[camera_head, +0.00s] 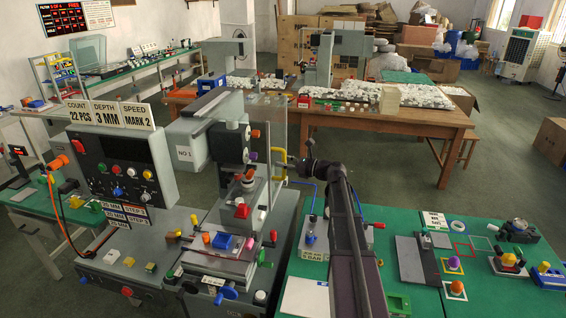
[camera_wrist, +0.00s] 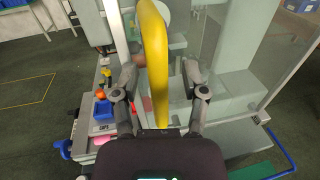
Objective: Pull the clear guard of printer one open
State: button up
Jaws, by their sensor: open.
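Printer one (camera_head: 184,154), marked NO 1, stands left of centre in the head view. Its clear guard (camera_head: 279,128) is an upright see-through panel on the printer's right side. In the wrist view the clear guard (camera_wrist: 262,75) spreads to the right. A thick yellow handle (camera_wrist: 155,60) stands upright in front of me. My gripper (camera_wrist: 165,88) is open, with one finger on each side of the yellow handle. I cannot tell whether either finger touches it.
A control box (camera_head: 122,160) with knobs and signs stands left of the printer. The green table (camera_head: 400,215) at right holds a grey plate and several small parts. A wooden table (camera_head: 420,120) stands behind. A blue bent rod (camera_wrist: 282,148) shows low right in the wrist view.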

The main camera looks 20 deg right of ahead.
grip_shut()
jog(key=shift+a, duration=0.15)
jog(key=w+d, duration=0.7)
jog(key=w, duration=0.4)
jog(key=w+d, duration=0.8)
jog(key=w, duration=0.2)
jog(key=shift+w, duration=0.35)
grip_release()
jog(key=shift+a, duration=0.1)
